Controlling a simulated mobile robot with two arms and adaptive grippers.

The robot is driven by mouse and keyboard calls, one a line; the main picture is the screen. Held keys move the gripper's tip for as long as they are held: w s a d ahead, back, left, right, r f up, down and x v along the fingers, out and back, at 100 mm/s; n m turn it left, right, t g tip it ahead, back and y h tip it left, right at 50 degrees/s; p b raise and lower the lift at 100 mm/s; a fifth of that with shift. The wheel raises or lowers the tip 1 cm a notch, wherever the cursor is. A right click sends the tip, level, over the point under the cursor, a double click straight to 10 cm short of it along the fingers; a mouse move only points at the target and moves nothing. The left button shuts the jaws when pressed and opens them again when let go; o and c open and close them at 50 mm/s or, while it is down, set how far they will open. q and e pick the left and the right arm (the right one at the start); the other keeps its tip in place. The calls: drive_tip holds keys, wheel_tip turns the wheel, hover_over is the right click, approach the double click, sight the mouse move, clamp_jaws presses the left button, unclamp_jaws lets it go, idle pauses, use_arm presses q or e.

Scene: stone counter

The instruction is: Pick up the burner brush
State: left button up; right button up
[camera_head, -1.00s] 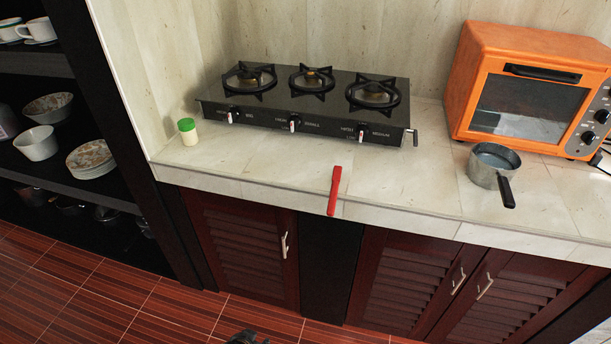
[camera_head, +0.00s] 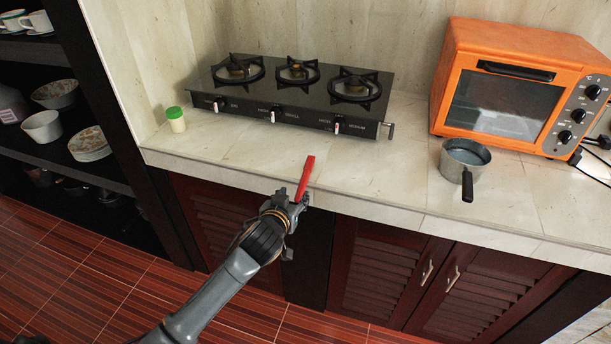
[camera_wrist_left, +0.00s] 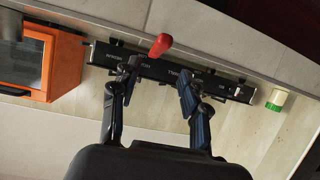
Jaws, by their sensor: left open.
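The burner brush, a slim red stick (camera_head: 305,178), lies on the stone counter with its near end at the front edge. My left gripper (camera_head: 296,205) is at that near end, at the counter's front edge, and hides part of it. In the left wrist view the two dark fingers (camera_wrist_left: 157,74) are spread apart. The red end of the brush (camera_wrist_left: 160,46) shows just ahead of the gap between them. I cannot tell whether a finger touches it. My right gripper is not in view.
A black three-burner stove (camera_head: 290,92) stands behind the brush. A green-capped jar (camera_head: 176,120) is at the left. A metal pan (camera_head: 465,160) and an orange oven (camera_head: 520,90) are at the right. The counter around the brush is clear.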

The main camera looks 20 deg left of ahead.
sight(301, 186)
use_arm(q)
drive_tip(key=shift+p+x, duration=0.4)
drive_tip(key=shift+x, duration=3.6)
drive_tip(key=shift+d+f, duration=0.15)
drive_tip(key=shift+s, duration=0.1)
clamp_jaws()
